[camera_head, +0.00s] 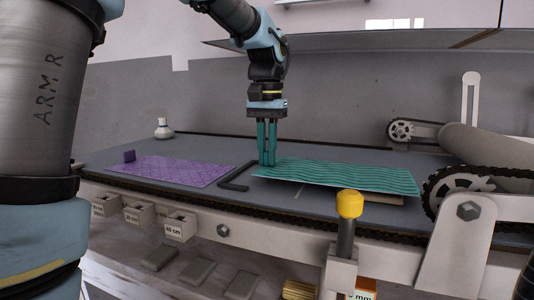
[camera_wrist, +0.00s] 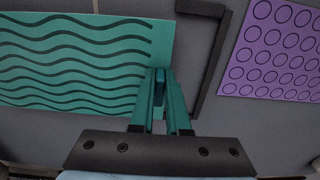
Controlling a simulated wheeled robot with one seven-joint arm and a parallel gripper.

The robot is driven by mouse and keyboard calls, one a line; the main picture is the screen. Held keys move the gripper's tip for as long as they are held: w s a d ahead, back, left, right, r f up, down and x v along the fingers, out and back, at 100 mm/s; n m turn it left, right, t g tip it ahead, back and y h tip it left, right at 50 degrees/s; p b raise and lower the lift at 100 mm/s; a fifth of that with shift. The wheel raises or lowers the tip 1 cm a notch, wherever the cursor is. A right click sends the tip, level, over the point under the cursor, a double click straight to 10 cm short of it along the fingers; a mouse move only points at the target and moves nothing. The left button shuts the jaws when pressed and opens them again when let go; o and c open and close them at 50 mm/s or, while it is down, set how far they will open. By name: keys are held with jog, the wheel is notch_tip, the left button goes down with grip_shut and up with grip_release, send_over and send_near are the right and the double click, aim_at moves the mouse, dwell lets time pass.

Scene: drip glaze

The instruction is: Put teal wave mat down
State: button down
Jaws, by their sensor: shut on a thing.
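The teal wave mat (camera_head: 345,177) is a flat teal sheet with dark wavy lines, at the centre right of the table in the head view. My gripper (camera_head: 267,160) points down at its left edge, with the fingers shut on that edge. In the wrist view the teal wave mat (camera_wrist: 75,65) spreads to the left, and my gripper (camera_wrist: 160,75) pinches its right edge near a corner. The mat's front edge seems slightly raised over the table, with a pale strip under it. Whether its far part touches the surface is unclear.
A purple mat with rings (camera_head: 172,171) lies left, with a small purple block (camera_head: 129,156) at its corner. A dark angled bracket (camera_head: 238,178) lies between the mats. A roller (camera_head: 490,148) with chain wheels stands right. A yellow-topped lever (camera_head: 349,204) rises in front.

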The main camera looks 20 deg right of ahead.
jog(key=shift+f, duration=0.1)
jog(key=shift+f+b, duration=0.3)
jog(key=shift+f, duration=0.2)
jog(key=c, duration=0.8)
grip_release()
jog(key=shift+r, duration=0.1)
notch_tip(320, 180, up, 9)
jog(key=p, duration=0.8)
